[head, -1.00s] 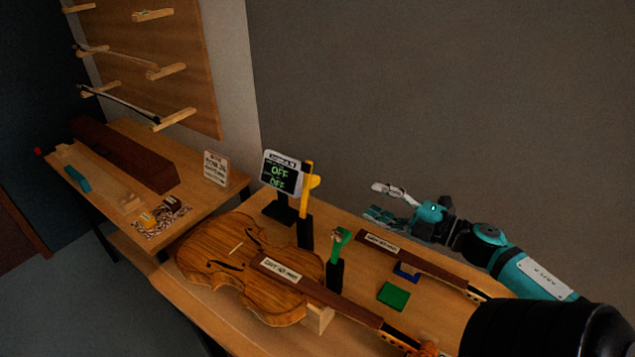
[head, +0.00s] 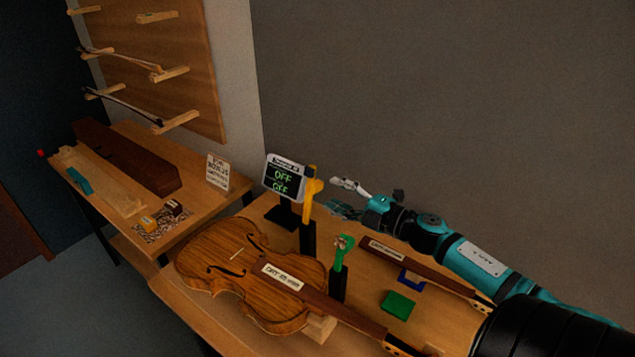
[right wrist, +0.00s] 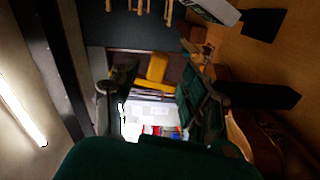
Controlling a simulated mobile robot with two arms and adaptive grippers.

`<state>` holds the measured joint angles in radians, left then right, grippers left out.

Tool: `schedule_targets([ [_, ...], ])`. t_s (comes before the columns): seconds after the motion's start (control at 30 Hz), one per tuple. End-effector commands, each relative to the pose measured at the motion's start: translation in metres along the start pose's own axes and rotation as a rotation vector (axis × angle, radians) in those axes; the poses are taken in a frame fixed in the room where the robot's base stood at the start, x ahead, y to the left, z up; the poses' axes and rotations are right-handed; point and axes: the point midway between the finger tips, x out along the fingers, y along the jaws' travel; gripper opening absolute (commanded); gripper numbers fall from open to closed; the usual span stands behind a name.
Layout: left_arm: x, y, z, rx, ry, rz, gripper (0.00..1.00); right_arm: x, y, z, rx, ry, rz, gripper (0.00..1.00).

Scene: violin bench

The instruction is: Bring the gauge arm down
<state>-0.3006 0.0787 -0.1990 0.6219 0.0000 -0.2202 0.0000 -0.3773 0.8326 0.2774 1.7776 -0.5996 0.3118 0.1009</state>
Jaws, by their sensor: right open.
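The yellow arm (head: 312,190) stands upright on a black post (head: 308,238), behind the violin and beside a small display. I take it to be the gauge arm. My right gripper (head: 341,197) is open and empty, close to the right of the yellow arm, at about its height. In the right wrist view the yellow arm (right wrist: 157,70) shows beyond and between the two open fingers, with its side knob visible. I cannot see contact. My left gripper is not in view.
The display (head: 284,178) reads OFF twice. The violin (head: 240,270) lies in front of the post. A green piece on another black post (head: 339,283) stands by its neck. A green block (head: 398,305) and a second neck (head: 420,264) lie right.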

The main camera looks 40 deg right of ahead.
Motion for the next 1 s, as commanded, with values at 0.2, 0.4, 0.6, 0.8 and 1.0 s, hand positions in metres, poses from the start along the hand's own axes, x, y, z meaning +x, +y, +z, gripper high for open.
schedule_targets([
  [0.2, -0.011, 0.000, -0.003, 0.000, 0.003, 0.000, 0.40, 0.036, 0.004, -0.001, -0.002, 0.001, 0.003, 0.46],
  [0.4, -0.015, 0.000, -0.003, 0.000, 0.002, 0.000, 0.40, 0.054, 0.002, 0.000, -0.001, 0.000, 0.002, 0.46],
  [0.6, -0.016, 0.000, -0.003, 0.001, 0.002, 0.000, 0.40, 0.060, 0.001, 0.000, -0.001, 0.000, 0.000, 0.46],
  [0.8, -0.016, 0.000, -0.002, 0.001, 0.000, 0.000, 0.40, 0.060, 0.000, 0.000, 0.000, 0.000, 0.000, 0.46],
  [1.0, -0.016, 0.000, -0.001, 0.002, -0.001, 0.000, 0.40, 0.060, 0.000, 0.000, 0.000, 0.001, 0.000, 0.20],
])
